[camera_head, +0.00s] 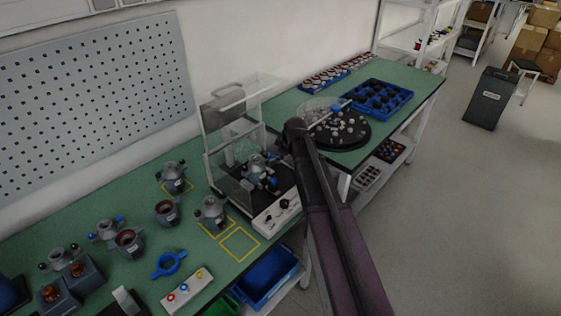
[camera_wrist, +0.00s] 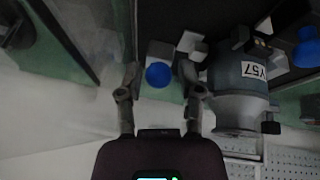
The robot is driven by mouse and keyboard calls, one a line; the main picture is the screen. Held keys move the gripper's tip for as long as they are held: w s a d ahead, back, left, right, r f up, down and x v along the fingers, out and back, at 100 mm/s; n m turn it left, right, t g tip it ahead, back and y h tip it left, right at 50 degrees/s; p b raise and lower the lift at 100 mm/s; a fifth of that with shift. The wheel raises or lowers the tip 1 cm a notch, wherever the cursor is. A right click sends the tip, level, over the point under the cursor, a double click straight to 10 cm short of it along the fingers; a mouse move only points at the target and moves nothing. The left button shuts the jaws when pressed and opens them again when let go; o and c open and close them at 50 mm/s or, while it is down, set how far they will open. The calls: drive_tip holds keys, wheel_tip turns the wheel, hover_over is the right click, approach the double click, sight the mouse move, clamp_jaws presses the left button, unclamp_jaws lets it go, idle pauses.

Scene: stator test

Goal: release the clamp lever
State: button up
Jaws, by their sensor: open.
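In the wrist view my gripper (camera_wrist: 159,76) is open, with one finger on each side of a round blue knob (camera_wrist: 158,74). The knob appears between the fingertips; I cannot tell if either finger touches it. It looks like the end of the clamp lever, with grey blocks behind it. A grey stator housing (camera_wrist: 240,85), labelled Y57 and upside down in this view, is right of the fingers. A second blue knob (camera_wrist: 307,50) is at the right edge. In the head view the housing (camera_head: 257,166) sits in the test station (camera_head: 279,211); my arm hides the gripper.
The station's clear guard (camera_head: 225,125) stands beside and behind the housing. A round black tray (camera_head: 345,143) and a blue crate (camera_head: 372,105) are beyond my arm.

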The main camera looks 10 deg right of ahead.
drive_tip(key=shift+w+f, duration=0.15)
drive_tip(key=shift+f, duration=0.15)
clamp_jaws()
drive_tip(key=shift+a, duration=0.15)
drive_tip(key=shift+d+r, duration=0.1)
drive_tip(key=shift+d, duration=0.15)
